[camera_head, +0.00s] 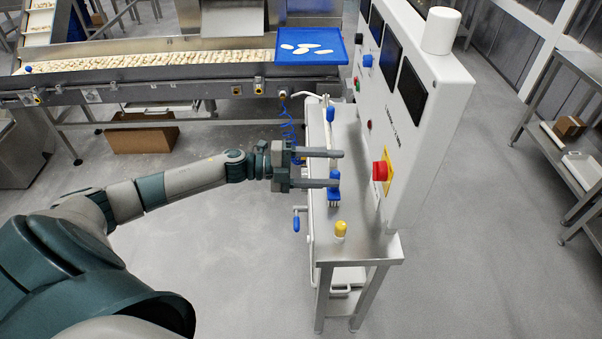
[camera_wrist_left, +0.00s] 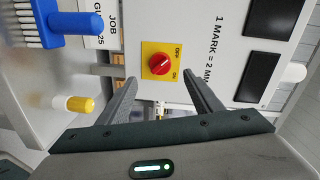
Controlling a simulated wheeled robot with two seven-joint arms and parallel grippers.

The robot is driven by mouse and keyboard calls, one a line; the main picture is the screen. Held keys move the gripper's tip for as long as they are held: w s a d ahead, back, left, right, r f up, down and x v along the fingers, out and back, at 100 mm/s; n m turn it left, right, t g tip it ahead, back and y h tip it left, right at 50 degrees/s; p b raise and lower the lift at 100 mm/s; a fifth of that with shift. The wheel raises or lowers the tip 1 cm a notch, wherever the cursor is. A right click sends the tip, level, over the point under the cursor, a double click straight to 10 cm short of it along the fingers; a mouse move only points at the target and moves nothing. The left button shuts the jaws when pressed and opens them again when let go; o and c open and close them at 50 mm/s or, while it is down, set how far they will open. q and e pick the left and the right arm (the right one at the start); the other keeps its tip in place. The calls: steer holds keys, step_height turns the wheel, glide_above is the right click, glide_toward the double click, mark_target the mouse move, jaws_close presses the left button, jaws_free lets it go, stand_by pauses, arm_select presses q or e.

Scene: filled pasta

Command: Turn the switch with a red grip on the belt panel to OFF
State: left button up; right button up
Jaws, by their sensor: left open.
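The switch with a red grip (camera_head: 380,171) sits on a yellow plate (camera_head: 388,177) on the front face of the white belt panel (camera_head: 425,130). In the left wrist view the red grip (camera_wrist_left: 159,64) shows on its yellow plate, with OFF and ON lettering. The grip looks slanted; which word it points to I cannot tell. My left gripper (camera_head: 341,168) is open, its fingers pointing right toward the panel. In the left wrist view its fingertips (camera_wrist_left: 160,82) stand on either side of and below the switch, apart from it. My right gripper is not in view.
A steel table (camera_head: 385,248) under the panel carries a blue-handled brush (camera_head: 334,190) and a yellow-capped bottle (camera_head: 340,229) near my left gripper. Behind is a conveyor with pasta (camera_head: 150,58) and a blue tray (camera_head: 335,52).

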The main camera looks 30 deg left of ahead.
arm_select(q)
steer(key=b+v, duration=0.2)
steer(key=v, duration=0.5)
stand_by(0.5)
steer(key=a+f+n+t+y, duration=0.1)
steer(key=a+f+n+y, duration=0.3)
steer(key=f, duration=0.7)
steer(key=a+f+n+t+y, duration=0.25)
steer(key=f+n, duration=0.25)
steer(key=f, duration=0.5)
steer(key=a+f+n+y, duration=0.3)
steer(key=f+n+y, duration=0.15)
steer(key=f, duration=0.65)
steer(key=s+f+n+g+y, duration=0.3)
steer(key=s+f+n, duration=0.3)
steer(key=s+f, duration=0.9)
steer(key=s+d+f+n+g, duration=0.1)
steer(key=s+d+f+g, duration=0.2)
steer(key=s+d+f, duration=0.3)
steer(key=s+d+f+n+g, duration=0.2)
steer(key=s+d+f, duration=0.3)
steer(key=s, duration=1.2)
steer(key=s+d+f+n+g, duration=0.2)
steer(key=s+d+f+g, duration=0.2)
steer(key=s+f, duration=0.5)
steer(key=s+d, duration=0.2)
steer(key=s, duration=0.1)
steer(key=shift+d+f+b, duration=0.3)
steer(key=shift+f+b, duration=0.05)
